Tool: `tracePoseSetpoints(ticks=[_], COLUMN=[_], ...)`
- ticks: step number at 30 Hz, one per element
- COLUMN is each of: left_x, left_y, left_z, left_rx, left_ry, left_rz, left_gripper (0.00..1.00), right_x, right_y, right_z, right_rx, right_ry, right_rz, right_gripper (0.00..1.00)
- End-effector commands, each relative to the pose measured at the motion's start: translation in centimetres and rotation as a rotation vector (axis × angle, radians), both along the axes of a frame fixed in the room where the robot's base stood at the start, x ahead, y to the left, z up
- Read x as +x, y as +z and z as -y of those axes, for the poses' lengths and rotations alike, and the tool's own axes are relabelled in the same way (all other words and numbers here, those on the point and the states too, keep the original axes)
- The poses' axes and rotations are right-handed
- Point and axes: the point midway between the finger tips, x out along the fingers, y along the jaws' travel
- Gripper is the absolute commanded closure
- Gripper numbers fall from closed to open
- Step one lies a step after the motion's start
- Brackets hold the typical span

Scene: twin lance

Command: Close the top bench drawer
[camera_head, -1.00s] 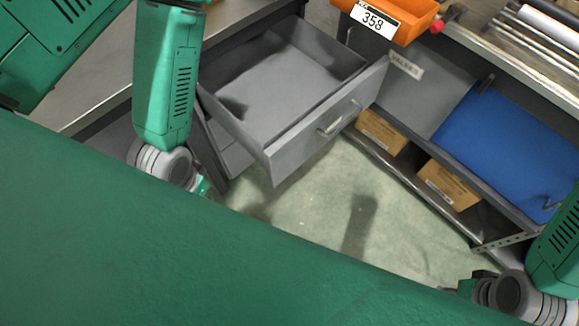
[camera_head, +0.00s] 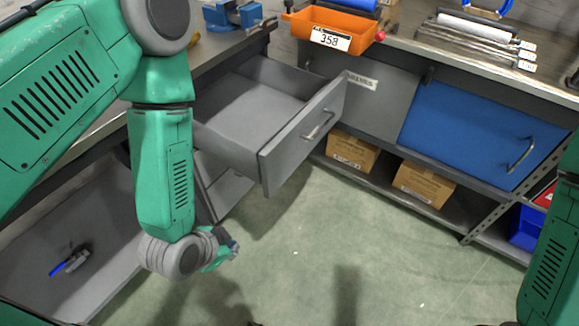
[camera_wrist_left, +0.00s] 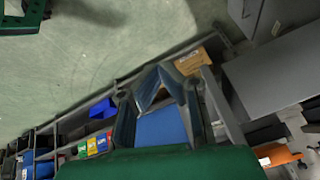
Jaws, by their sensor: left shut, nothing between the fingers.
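The top bench drawer (camera_head: 303,137) is grey with a bar handle (camera_head: 318,126). It is pulled well out of the left bench, and its inside looks empty. My left gripper (camera_head: 228,250) hangs in front of the bench, below and to the left of the drawer front. It is apart from the drawer, over the floor. In the left wrist view its fingers (camera_wrist_left: 157,78) meet at the tips, shut with nothing between them. My right arm shows at the right edge of the head view, but its gripper is out of frame.
An orange bin marked 358 (camera_head: 330,32) and a blue vise (camera_head: 235,14) stand on the benches. A blue cabinet door (camera_head: 480,130) and cardboard boxes (camera_head: 424,182) are on the right. A lower grey surface (camera_head: 100,250) lies at left. The floor before the drawer is clear.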

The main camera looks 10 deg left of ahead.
Motion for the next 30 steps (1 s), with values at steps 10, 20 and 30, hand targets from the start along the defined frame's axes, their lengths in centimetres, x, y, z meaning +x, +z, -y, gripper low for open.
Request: tracePoseSetpoints(ticks=[10,20,30], left_x=[8.7,15.6,18.2], left_y=[-1.2,2.4,3.8], left_z=[5.6,9.5,9.9], left_rx=[0.212,0.761,0.885], left_ry=[-0.337,-0.477,-0.465], left_rz=[0.494,1.027,1.088], left_gripper=[1.0,1.0,1.0], right_x=[0.0,-0.1,-0.1], right_y=[-6.2,-12.5,-13.5], right_z=[0.0,0.0,0.0], right_rx=[0.0,0.0,0.0], right_ry=[0.0,0.0,0.0], right_rz=[0.0,-0.001,0.0], right_gripper=[0.6,0.6,0.6])
